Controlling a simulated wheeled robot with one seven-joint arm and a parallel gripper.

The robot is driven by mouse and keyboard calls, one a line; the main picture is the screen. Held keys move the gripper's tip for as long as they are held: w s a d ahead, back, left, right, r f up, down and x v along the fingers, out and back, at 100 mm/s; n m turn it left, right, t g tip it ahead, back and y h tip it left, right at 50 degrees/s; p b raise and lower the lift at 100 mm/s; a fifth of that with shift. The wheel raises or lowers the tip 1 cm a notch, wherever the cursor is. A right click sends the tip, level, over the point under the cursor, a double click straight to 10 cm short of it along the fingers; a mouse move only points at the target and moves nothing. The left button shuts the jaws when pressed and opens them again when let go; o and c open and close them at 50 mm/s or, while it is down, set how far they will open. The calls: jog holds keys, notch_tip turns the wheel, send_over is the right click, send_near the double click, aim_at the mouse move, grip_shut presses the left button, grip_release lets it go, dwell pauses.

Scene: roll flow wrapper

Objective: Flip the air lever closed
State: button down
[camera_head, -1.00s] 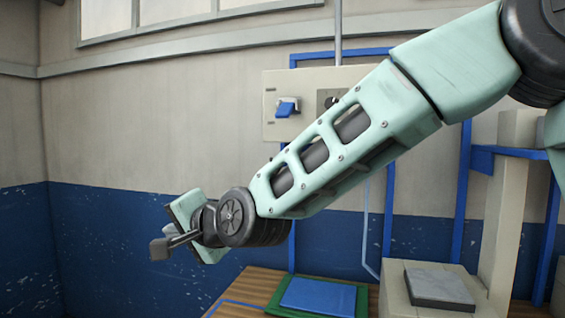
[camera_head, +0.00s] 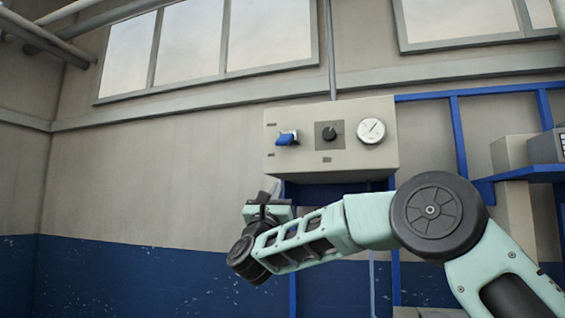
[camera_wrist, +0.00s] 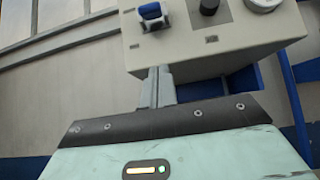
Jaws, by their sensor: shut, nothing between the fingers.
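The air lever, a blue handle (camera_head: 286,139), sits on the left of the beige control panel (camera_head: 345,160) on the wall. The lever also shows at the top of the wrist view (camera_wrist: 152,12), sticking out from the panel's front face. My gripper (camera_head: 274,190) is below the panel's lower left edge, under the lever and apart from it. In the wrist view its two grey fingers (camera_wrist: 160,78) are together, pointing up towards the lever, with nothing between them.
A black knob (camera_head: 329,133) and a round white gauge (camera_head: 371,131) are to the right of the lever on the panel. Blue frame bars (camera_head: 459,135) stand right of and below it. The wall left of the panel is clear.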

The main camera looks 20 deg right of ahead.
aim_at(285, 139)
jog(key=shift+r, duration=0.1)
jog(key=w+d+r+p, duration=0.2)
jog(key=w+r+p, duration=0.2)
jog(key=r+p, duration=0.5)
jog(key=shift+w+d+r, duration=0.2)
jog(key=shift+d+r, duration=0.15)
jog(key=shift+r, duration=0.25)
